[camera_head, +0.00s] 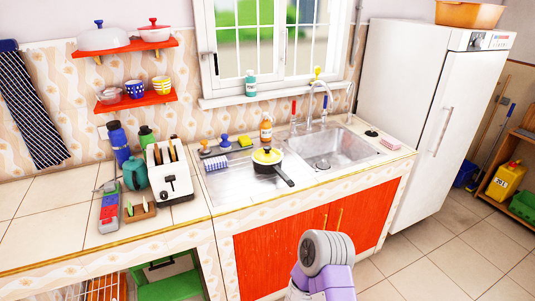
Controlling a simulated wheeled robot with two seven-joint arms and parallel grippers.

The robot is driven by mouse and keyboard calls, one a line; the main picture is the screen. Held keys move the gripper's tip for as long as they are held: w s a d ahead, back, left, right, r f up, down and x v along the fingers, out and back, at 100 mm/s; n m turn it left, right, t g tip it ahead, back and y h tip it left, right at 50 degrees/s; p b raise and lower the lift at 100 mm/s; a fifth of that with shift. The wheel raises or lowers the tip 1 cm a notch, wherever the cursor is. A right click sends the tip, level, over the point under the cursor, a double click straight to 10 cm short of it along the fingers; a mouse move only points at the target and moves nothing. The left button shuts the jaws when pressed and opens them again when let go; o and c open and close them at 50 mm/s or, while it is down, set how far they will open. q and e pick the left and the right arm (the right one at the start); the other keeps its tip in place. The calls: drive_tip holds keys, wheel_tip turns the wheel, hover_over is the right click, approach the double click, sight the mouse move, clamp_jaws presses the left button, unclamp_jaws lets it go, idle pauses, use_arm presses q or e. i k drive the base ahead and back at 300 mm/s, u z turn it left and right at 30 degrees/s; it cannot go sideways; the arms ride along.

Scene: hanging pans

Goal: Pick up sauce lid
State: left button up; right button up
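A yellow lid (267,154) with a dark knob sits on a small saucepan (265,168). The saucepan stands on the drainboard left of the sink basin, with its black handle pointing toward the front right. A purple and grey link of one of my arms shows at the bottom centre, in front of the red cabinet and well below the saucepan. I cannot make out fingers on it. Neither gripper shows in this view.
The sink basin (330,148) and tap (318,105) lie right of the saucepan. A white toaster (172,175) stands to its left. An orange soap bottle (266,128) is close behind the saucepan. A red cabinet front (290,250) is below the counter.

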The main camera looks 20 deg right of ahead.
sight(266, 155)
drive_tip(key=z, duration=2.25)
drive_tip(key=i, duration=1.2)
drive_tip(key=u, duration=1.7)
